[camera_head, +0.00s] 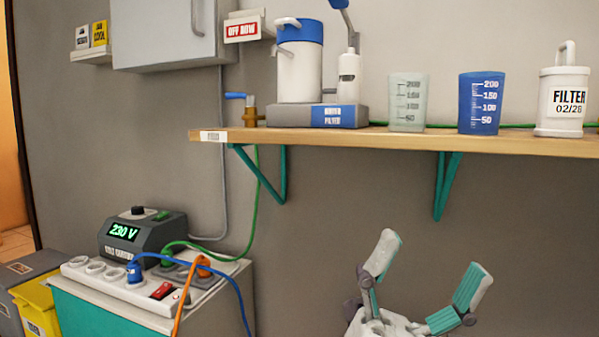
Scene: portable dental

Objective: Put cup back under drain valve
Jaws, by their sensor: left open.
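Two measuring cups stand upright on the wooden shelf: a translucent grey-green cup (408,103) and a blue cup (481,103), both with white or dark volume marks. A small brass valve with a blue lever (248,108) sits at the shelf's left end, left of the water filter unit (299,75). No cup stands below this valve. My left gripper (431,258) is open and empty, pointing up in front of the wall, below the shelf and the two cups. It touches neither cup. My right gripper is out of view.
The shelf (400,142) rests on green brackets (445,185). A white filter canister (563,95) stands at its right. A red-lettered sign (242,30) hangs above the valve. Lower left, a cabinet carries a power strip (125,285), a 230 V box (142,235) and cables.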

